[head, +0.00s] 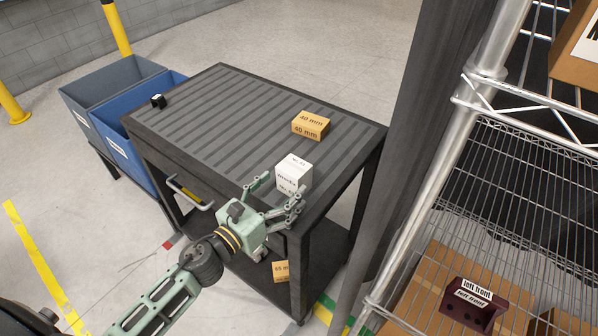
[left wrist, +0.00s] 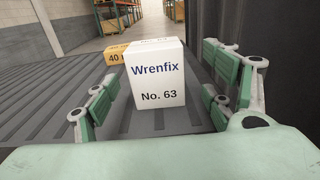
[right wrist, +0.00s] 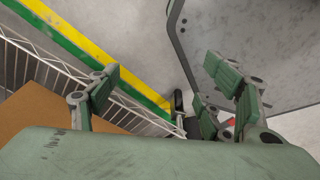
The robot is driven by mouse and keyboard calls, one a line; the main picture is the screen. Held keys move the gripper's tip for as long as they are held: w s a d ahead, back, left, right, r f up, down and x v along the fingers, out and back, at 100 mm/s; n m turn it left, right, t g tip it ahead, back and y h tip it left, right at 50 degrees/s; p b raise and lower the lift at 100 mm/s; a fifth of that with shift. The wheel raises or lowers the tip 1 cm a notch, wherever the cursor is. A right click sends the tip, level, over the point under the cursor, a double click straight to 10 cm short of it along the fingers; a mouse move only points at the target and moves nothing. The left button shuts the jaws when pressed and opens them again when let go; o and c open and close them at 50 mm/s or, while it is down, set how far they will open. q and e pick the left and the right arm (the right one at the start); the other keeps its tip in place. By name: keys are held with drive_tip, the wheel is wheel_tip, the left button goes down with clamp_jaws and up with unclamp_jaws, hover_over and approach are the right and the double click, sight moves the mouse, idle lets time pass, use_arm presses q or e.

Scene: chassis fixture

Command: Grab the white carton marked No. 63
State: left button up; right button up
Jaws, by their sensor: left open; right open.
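The white carton (head: 293,175) stands upright near the front right edge of the dark ribbed cart top (head: 225,105). In the left wrist view the white carton (left wrist: 157,75) faces me, with "Wrenfix" and "No. 63" on it. My left gripper (head: 276,200) is open just in front of the carton; in the left wrist view its fingers (left wrist: 165,92) stand to either side of it, with gaps showing. My right gripper (right wrist: 160,90) is open and empty in the right wrist view, over floor and a wire shelf; it does not show in the head view.
A tan "40 mm" box (head: 310,125) lies behind the carton. Another tan box (head: 281,271) is on the lower shelf. A metal wire rack (head: 470,180) stands at right, blue bins (head: 120,140) at left.

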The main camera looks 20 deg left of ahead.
sight(287, 178)
use_arm(q)
drive_tip(key=w, duration=0.1)
drive_tip(key=w+r+p, duration=0.1)
drive_tip(key=shift+w+d+r+p, duration=0.15)
drive_tip(key=shift+w+d+p, duration=0.2)
drive_tip(key=shift+w+p, duration=0.05)
drive_tip(key=shift+x, duration=1.2)
drive_tip(key=shift+w+p, duration=0.3)
drive_tip(key=shift+w, duration=0.05)
drive_tip(key=shift+c, duration=1.1)
drive_tip(key=shift+f, duration=0.25)
drive_tip(key=c, duration=0.9)
drive_tip(key=shift+r, duration=0.1)
drive_tip(key=c, duration=0.5)
use_arm(e)
drive_tip(key=shift+g, duration=0.3)
drive_tip(key=shift+s+a+r, duration=0.1)
drive_tip(key=shift+s+r, duration=0.55)
drive_tip(key=shift+s, duration=0.3)
drive_tip(key=shift+s+a+r, duration=0.1)
drive_tip(key=shift+s+r, duration=0.5)
drive_tip(key=shift+s, duration=0.35)
use_arm(q)
drive_tip(key=shift+o, duration=0.2)
